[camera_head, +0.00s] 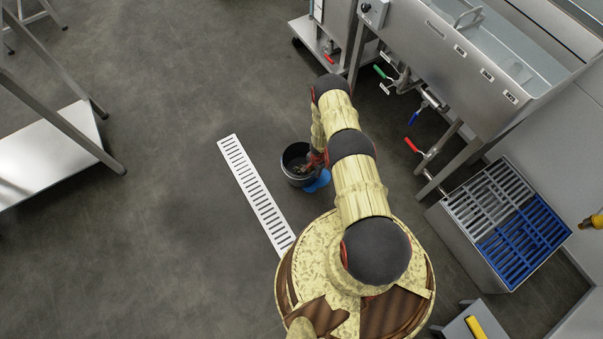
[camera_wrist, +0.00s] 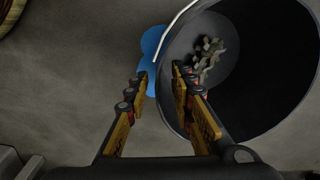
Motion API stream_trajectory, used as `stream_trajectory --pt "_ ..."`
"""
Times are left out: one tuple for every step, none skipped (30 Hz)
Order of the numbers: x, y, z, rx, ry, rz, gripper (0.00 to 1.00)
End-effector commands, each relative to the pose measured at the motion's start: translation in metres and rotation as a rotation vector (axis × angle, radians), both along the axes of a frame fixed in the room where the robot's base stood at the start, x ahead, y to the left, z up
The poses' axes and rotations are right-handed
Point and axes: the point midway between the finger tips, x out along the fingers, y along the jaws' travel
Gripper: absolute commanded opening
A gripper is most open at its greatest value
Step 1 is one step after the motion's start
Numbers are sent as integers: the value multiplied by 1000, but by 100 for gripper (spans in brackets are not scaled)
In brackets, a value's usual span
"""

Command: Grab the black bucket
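The black bucket (camera_head: 294,174) stands upright on the floor, just right of the floor drain, with my arm over its right side. In the wrist view the bucket (camera_wrist: 265,60) fills the right half, its mouth facing the camera and some grey-green debris (camera_wrist: 208,58) inside. A pale handle or rim strip curves along its upper left edge. My gripper (camera_wrist: 162,78) is open across the bucket's left rim, one finger outside and one over the mouth. A gap shows between the fingertips. I cannot tell whether either finger touches the wall. The head view mostly hides my gripper.
A blue patch (camera_wrist: 153,45) lies on the floor beside the bucket. A white drain grate (camera_head: 254,190) runs left of it. A steel tank (camera_head: 460,70) with valves stands upper right, a grated steel box (camera_head: 470,250) at right. Floor at left centre is clear.

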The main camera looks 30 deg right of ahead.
Motion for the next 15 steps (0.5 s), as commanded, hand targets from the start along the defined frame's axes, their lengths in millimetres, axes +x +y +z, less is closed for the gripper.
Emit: stream_trajectory --pt "1 0 -3 -1 -1 0 24" --pt "1 0 -4 -1 -1 0 24" --pt "1 0 -4 0 -2 0 24" --pt "2 0 -4 0 -2 0 24" --pt "2 0 -4 0 -2 0 24" --pt "2 0 -3 0 -2 0 24" --pt "1 0 -3 0 -2 0 24" --pt "1 0 -3 0 -2 0 24" --pt "1 0 -3 0 -2 0 24" --pt "1 0 -3 0 -2 0 24" --pt "1 0 -3 -1 -1 0 22" --pt "1 0 -3 -1 -1 0 20" --pt "1 0 -3 -1 -1 0 18" --pt "1 0 -3 -1 -1 0 17" --pt "1 0 -3 -1 -1 0 14"
